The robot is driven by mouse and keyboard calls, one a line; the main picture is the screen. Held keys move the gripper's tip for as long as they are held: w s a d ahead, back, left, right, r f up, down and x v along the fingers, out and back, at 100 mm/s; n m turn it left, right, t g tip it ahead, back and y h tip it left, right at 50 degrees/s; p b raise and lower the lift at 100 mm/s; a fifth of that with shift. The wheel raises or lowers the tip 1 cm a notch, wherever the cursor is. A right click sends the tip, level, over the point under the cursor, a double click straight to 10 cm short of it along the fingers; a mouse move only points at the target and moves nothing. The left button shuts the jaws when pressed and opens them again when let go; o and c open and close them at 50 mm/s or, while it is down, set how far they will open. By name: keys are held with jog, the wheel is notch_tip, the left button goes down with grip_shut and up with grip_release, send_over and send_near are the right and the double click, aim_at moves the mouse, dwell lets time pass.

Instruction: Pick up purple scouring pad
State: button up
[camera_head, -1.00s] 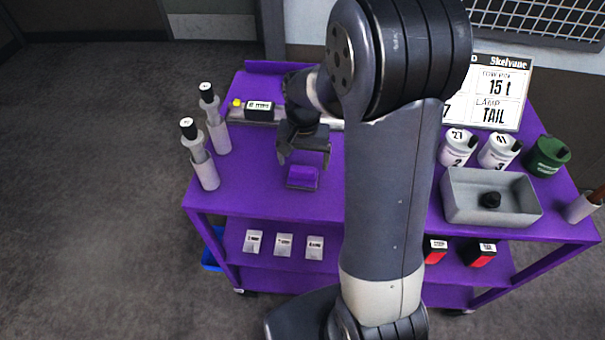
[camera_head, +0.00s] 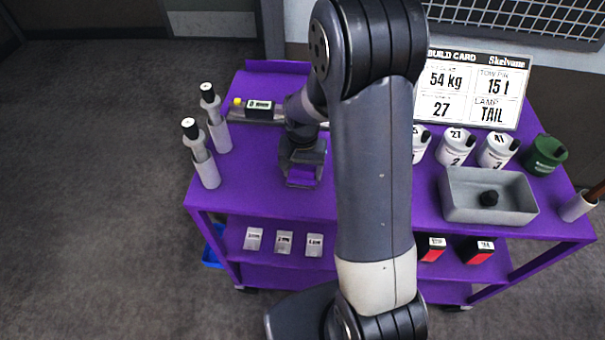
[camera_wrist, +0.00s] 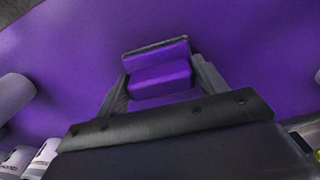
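The purple scouring pad (camera_head: 303,175) lies on the purple cart top, near its front edge and left of my arm. In the wrist view the pad (camera_wrist: 160,78) shows a purple block with a dark grey edge along its far side. My gripper (camera_head: 304,168) is down over the pad. In the wrist view my gripper (camera_wrist: 160,90) is open, with one finger on each side of the pad. The fingers look very close to its sides; I cannot tell whether they touch it.
A grey bin (camera_head: 460,207) with a black knob stands right of my arm, with white canisters (camera_head: 455,148) and a green one (camera_head: 544,155) behind. A build card (camera_head: 473,88) stands at the back.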

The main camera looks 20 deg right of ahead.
aim_at(302, 168)
jog(key=c, duration=0.6)
jog(key=shift+r, duration=0.1)
notch_tip(302, 168, up, 10)
jog(key=shift+f+b, duration=0.1)
jog(key=shift+b, duration=0.5)
jog(key=o, duration=0.5)
jog(key=c, duration=0.4)
